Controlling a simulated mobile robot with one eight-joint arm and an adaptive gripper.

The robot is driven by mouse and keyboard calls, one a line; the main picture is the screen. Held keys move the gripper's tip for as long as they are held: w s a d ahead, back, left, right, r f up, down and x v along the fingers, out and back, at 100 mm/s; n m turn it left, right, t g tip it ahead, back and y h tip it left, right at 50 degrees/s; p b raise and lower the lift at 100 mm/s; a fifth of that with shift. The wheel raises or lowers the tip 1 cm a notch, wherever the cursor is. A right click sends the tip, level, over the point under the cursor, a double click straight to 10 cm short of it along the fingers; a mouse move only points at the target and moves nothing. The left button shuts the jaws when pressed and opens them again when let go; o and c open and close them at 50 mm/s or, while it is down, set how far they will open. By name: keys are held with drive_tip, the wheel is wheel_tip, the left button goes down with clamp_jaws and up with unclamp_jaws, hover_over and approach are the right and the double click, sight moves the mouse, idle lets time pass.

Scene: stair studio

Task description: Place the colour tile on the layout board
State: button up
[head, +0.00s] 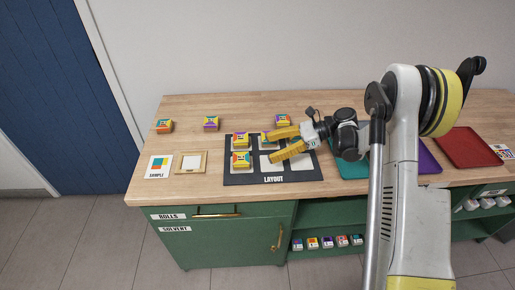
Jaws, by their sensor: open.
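The black layout board (230,180) lies on the wooden counter, with white cells and the word LAYOUT on its front edge. Multicoloured tiles sit on its left column, one at the back (240,139) and one at the front (240,159). Another tile (266,138) is in the back middle, partly hidden by my gripper. My gripper (270,147) is open, its yellow fingers over the board's middle and right. One fingertip is close to the back middle tile; I cannot tell whether they touch. The front middle cell (268,163) looks white and bare. The back right cell is mostly hidden.
Loose tiles lie on the counter behind the board (283,120), at the back left (211,123) and far left (164,126). A SAMPLE card (158,167) and wooden frame (191,163) lie left. Teal (350,170), purple (429,160) and red (465,147) trays lie right.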

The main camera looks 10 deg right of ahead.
drive_tip(key=shift+d+r, duration=0.2)
drive_tip(key=shift+d, duration=0.25)
drive_tip(key=w+a+r+m+t, duration=0.1)
drive_tip(key=w+r+m+t, duration=0.25)
drive_tip(key=r, duration=0.55)
drive_tip(key=w+r+m+t+y, duration=0.15)
drive_tip(key=r+m+t, duration=0.3)
drive_tip(key=r, duration=0.45)
drive_tip(key=w+a+r+m+t, duration=0.1)
drive_tip(key=w+r+m+t, duration=0.25)
drive_tip(key=r, duration=0.55)
drive_tip(key=s+d+r+m+t+h, duration=0.3)
drive_tip(key=d+r+m+t+h, duration=0.7)
drive_tip(key=m, duration=0.9)
drive_tip(key=s+d+f+m+g+h, duration=0.3)
drive_tip(key=s+m+g+h, duration=0.1)
drive_tip(key=s+m, duration=0.35)
drive_tip(key=s+d+f+m+g+h, duration=0.35)
drive_tip(key=s+m, duration=0.25)
drive_tip(key=m, duration=0.2)
drive_tip(key=s+a+f+m+g+y, duration=0.1)
drive_tip(key=s+a+f+m+g, duration=0.2)
drive_tip(key=s+f, duration=0.5)
drive_tip(key=s+a+f+m+g+y, duration=0.1)
drive_tip(key=s+a+f+m+g, duration=0.3)
drive_tip(key=s+f, duration=0.3)
drive_tip(key=s, duration=0.4)
drive_tip(key=shift+a+f+m, duration=0.2)
drive_tip(key=shift+f+m, duration=0.1)
drive_tip(key=shift+f, duration=0.1)
